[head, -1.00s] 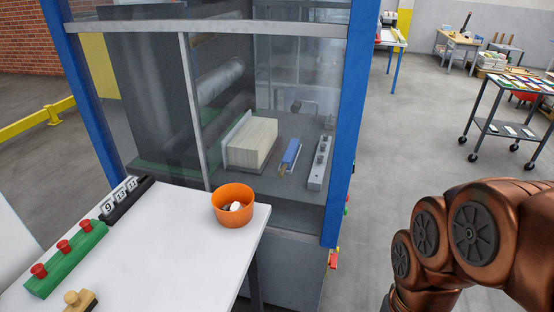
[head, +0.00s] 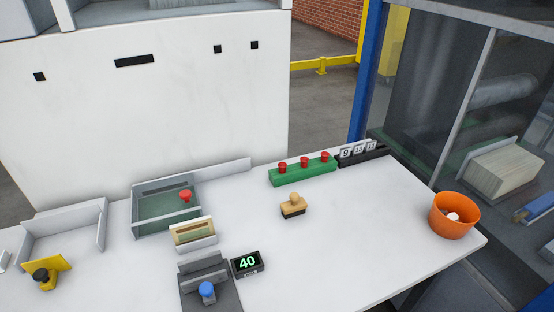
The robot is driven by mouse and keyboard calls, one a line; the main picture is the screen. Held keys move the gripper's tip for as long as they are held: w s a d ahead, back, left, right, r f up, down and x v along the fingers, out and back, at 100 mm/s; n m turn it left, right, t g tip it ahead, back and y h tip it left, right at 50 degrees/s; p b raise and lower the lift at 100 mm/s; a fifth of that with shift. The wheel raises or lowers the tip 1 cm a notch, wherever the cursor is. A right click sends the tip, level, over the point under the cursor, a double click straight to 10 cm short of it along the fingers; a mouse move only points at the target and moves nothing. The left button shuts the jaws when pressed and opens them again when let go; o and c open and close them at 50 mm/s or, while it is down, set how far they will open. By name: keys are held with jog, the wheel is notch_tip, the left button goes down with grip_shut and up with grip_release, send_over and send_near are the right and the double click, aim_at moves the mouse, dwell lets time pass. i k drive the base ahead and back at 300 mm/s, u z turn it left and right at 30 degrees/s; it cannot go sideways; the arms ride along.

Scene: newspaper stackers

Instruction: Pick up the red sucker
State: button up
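Several small red pieces could match the red sucker. Red cup-shaped pieces stand in a row on a green block (head: 303,173) at the back of the white table; the middle red piece (head: 304,161) is between two others. Another small red piece (head: 186,195) with a round top is at the right side of a grey-green glassy tray (head: 152,226) on the left half of the table. I cannot tell which one is the sucker. My gripper and arm are out of view.
The white table (head: 350,225) also bears an orange bowl (head: 453,226) with white bits inside, a wooden stamp (head: 293,207), a number display (head: 247,263), a blue-knobbed grey device (head: 207,291) and a yellow piece with a black knob (head: 44,276). Its right middle is clear.

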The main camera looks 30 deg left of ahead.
aim_at(324, 155)
jog(key=u, duration=0.65)
jog(key=k, duration=1.3)
jog(key=z, duration=0.8)
jog(key=i, duration=1.3)
jog(key=u, duration=0.45)
jog(key=i, duration=0.85)
jog(key=u, duration=1.45)
jog(key=i, duration=0.5)
jog(key=u, duration=0.5)
